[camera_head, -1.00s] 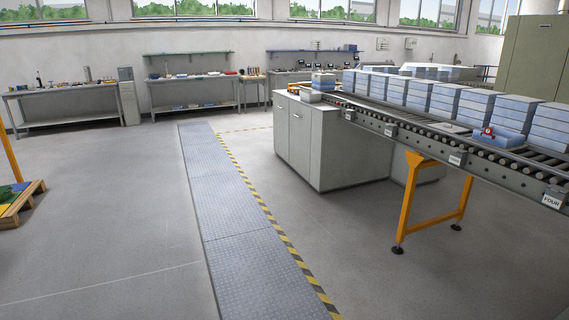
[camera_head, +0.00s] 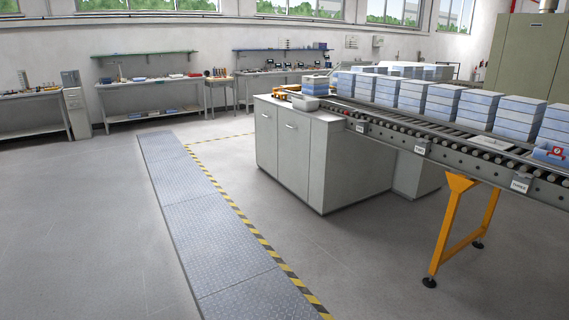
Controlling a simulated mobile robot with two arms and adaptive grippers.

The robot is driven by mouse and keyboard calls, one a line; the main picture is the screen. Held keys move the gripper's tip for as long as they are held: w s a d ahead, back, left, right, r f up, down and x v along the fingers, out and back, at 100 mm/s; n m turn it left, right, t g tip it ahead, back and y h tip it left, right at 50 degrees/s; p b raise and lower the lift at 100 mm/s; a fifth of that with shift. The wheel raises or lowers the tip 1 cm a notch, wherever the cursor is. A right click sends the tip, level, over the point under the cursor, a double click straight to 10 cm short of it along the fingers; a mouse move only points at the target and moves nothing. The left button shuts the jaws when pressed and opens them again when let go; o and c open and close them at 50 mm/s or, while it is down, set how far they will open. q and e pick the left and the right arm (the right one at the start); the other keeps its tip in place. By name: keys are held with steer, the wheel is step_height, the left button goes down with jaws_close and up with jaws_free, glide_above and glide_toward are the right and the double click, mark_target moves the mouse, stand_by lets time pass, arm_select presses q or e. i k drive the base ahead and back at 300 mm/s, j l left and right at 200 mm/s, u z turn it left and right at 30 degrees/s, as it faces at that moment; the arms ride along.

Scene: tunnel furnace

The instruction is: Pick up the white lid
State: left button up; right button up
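A flat white piece (camera_head: 492,142), which looks like the white lid, lies on the roller conveyor (camera_head: 400,139) at the right. It is small in the view, so I cannot be sure of its shape. A blue box with a red object (camera_head: 555,152) on it is just to its right. Neither of my grippers is in view.
A grey cabinet (camera_head: 290,152) stands by the conveyor's far end, with a small light tray (camera_head: 307,103) on top. Stacked blue-white boxes (camera_head: 411,95) line the conveyor. An orange support leg (camera_head: 449,226) stands on the floor. The floor walkway (camera_head: 204,217) is clear.

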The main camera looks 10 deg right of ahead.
mark_target(488, 141)
steer(key=i+l+z, duration=0.25)
steer(key=i+z, duration=0.2)
steer(key=i, duration=0.75)
steer(key=i+j+z, duration=0.15)
steer(key=i+z, duration=0.3)
steer(key=i, duration=0.75)
steer(key=i+z, duration=0.2)
steer(key=i, duration=0.3)
steer(key=i+j+z, duration=0.15)
steer(key=i, duration=0.35)
steer(key=i+j+z, duration=0.2)
steer(key=i, duration=0.3)
steer(key=i+j+z, duration=0.2)
steer(key=i, duration=0.25)
